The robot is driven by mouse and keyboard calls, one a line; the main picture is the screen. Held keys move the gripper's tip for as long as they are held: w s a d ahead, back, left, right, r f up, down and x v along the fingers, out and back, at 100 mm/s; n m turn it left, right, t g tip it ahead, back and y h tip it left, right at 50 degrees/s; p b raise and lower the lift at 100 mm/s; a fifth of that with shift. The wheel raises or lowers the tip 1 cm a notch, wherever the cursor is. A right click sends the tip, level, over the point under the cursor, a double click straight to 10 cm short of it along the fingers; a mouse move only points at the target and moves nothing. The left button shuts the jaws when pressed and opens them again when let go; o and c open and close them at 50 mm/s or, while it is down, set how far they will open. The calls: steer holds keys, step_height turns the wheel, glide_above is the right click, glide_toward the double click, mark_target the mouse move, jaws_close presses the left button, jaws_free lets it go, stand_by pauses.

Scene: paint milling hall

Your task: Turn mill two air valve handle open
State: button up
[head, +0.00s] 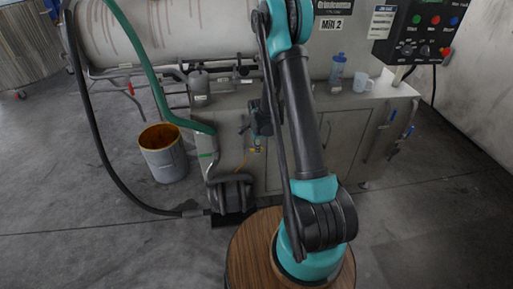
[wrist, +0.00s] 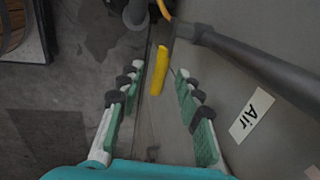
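The yellow valve handle (wrist: 158,70) shows in the wrist view beside the grey panel (wrist: 245,70) marked "Air". It hangs long and narrow from near a grey pipe (wrist: 255,62). My gripper (wrist: 159,74) is open, with one finger on each side of the handle in the picture. Gaps show on both sides, and I cannot tell how deep the handle sits between the fingers. In the head view my gripper (head: 261,122) is at the front of the machine labelled "Mill 2" (head: 331,24), partly hidden by my arm. The handle is not clear there.
A stained bucket (head: 165,158) stands on the floor at left. A green hose (head: 155,80) and a black hose (head: 100,150) run down the machine's left side. A blue bottle (head: 337,72) and a cup (head: 362,82) stand on the ledge. A control box (head: 423,32) is at upper right.

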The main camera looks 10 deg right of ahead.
steer(key=shift+f, duration=0.45)
jaws_close()
